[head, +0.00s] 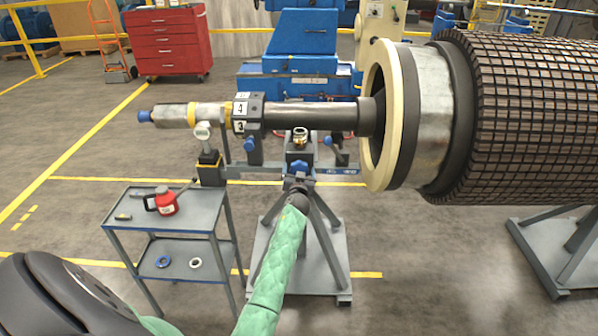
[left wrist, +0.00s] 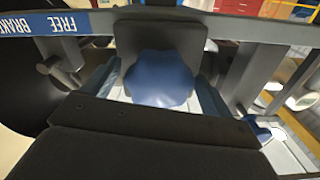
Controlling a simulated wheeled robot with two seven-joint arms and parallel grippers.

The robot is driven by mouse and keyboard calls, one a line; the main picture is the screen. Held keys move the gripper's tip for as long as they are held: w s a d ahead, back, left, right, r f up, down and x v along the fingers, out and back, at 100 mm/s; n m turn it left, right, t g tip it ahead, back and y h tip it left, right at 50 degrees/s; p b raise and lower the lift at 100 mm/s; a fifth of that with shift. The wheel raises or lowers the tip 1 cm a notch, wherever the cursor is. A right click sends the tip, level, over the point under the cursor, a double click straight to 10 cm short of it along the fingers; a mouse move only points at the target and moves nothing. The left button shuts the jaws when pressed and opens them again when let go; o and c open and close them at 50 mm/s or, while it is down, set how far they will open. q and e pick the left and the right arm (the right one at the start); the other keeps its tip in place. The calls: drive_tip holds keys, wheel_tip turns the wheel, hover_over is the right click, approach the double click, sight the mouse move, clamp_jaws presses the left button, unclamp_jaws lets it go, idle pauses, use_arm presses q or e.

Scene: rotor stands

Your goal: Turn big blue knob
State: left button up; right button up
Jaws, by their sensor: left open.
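The big blue knob (head: 299,167) sits on the front of the stand below the dark shaft. In the left wrist view the knob (left wrist: 160,79) is large and lobed, in the middle of the picture. My left gripper (head: 298,181) reaches up to it from below on the green-sleeved arm. Its fingers (left wrist: 158,88) are open, one on each side of the knob. The dark gripper body hides the knob's lower part in the left wrist view, and I cannot tell whether the fingers touch it. My right gripper is not in view.
Smaller blue knobs (head: 249,145) (head: 328,140) flank the stand. A grey rail (head: 340,170) runs behind the gripper. The large rotor (head: 530,115) fills the right. Floor at far left is clear.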

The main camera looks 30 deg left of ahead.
use_arm(q)
drive_tip(key=shift+c, duration=0.5)
drive_tip(key=c, duration=0.9)
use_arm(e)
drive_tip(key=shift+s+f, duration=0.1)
use_arm(q)
drive_tip(key=shift+m+b, duration=0.4)
drive_tip(key=shift+m, duration=1.3)
drive_tip(key=shift+m+b, duration=0.35)
drive_tip(key=shift+m, duration=2.25)
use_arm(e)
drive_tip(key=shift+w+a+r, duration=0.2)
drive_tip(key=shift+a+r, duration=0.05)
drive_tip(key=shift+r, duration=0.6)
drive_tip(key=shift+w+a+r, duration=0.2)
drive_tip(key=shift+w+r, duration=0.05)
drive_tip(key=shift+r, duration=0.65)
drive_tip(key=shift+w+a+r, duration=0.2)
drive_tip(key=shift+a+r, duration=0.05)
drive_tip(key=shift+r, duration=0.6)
